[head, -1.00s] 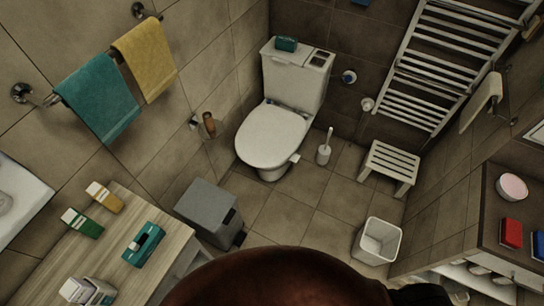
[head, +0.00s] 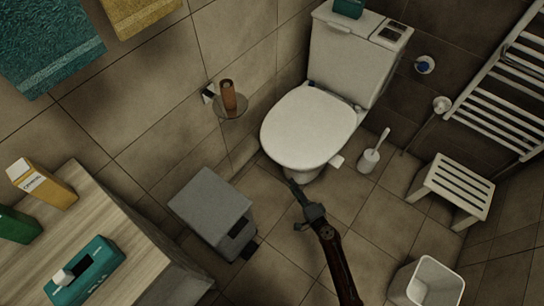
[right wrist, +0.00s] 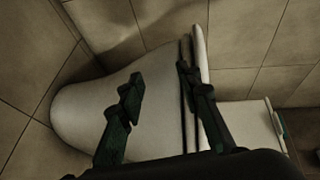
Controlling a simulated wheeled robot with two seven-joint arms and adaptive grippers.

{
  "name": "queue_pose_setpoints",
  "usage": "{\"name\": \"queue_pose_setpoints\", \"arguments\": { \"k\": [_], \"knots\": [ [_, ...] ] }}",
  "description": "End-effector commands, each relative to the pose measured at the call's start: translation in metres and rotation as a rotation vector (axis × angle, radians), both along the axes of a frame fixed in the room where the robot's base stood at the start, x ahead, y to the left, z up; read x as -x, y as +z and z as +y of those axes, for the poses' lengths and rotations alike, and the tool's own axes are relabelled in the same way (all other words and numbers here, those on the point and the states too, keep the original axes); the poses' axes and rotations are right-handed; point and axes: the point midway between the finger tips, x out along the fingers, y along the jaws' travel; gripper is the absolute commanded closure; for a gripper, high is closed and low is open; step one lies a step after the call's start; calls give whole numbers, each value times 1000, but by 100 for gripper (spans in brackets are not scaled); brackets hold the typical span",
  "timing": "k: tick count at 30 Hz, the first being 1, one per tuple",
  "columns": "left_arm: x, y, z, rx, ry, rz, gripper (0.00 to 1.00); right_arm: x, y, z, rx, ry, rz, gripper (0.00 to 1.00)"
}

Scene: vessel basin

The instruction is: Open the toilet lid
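The white toilet (head: 355,65) stands against the back wall. My right gripper (head: 296,190) is just in front of the bowl, below the lid's front edge. In the right wrist view its two dark fingers (right wrist: 158,88) are apart with nothing clearly gripped. The toilet appears sideways there, with the bowl (right wrist: 85,115) behind the fingers and the lid edge (right wrist: 201,60) beside the right finger. Contact cannot be told. My left gripper is not in view.
A grey bin (head: 212,205) stands left of the gripper, beside a wooden counter (head: 115,225). A toilet brush (head: 372,155), a slatted stool (head: 455,185) and a white basket (head: 432,285) stand to the right. The floor around the bowl's front is mostly clear.

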Motion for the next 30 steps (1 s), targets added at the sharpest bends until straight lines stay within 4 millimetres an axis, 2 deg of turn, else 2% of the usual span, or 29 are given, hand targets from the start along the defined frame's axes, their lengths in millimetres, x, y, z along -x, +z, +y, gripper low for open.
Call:
{"name": "queue_pose_setpoints", "arguments": {
  "k": [1, 3, 6, 9, 21, 30],
  "knots": [
    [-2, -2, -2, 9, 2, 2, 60, -11, 2, 10, -55, 5, -16, 68],
    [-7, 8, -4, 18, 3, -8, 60, -22, 21, 20, -116, 11, -41, 68],
    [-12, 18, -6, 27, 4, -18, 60, -31, 40, 29, -167, 18, -63, 68],
    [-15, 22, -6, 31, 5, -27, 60, -37, 49, 34, -189, 23, -73, 68],
    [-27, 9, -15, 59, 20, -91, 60, -86, 50, 65, -189, 23, -73, 68],
    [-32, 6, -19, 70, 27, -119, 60, -100, 50, 72, -187, 22, -72, 68]
  ]
}}
